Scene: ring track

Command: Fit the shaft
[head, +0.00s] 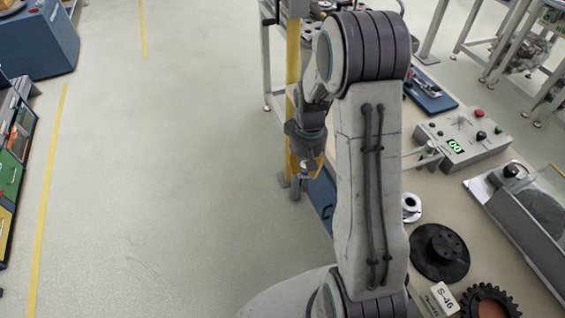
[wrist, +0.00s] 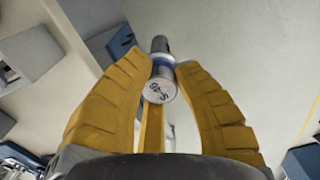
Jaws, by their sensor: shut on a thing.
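A short metal shaft (wrist: 158,91) marked S-46, with a blue band, is in my gripper in the wrist view. My gripper (wrist: 164,64) has yellow segmented fingers, shut around it; its marked end face turns toward the camera. In the head view my gripper (head: 305,168) hangs at the left edge of the bench, partly behind my arm, and the shaft is too small to make out clearly. A white label (head: 446,301) reading S-46 stands on the bench between a black flanged disc (head: 440,257) and a dark toothed gear (head: 490,302) with an orange-brown centre.
A small metal ring part (head: 410,207) lies beside my arm. A control box (head: 464,138) with a green display and a grey machine (head: 525,215) with a clear cover stand on the right. Open floor (head: 190,160) lies left of the bench. A blue cabinet (head: 36,40) is far left.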

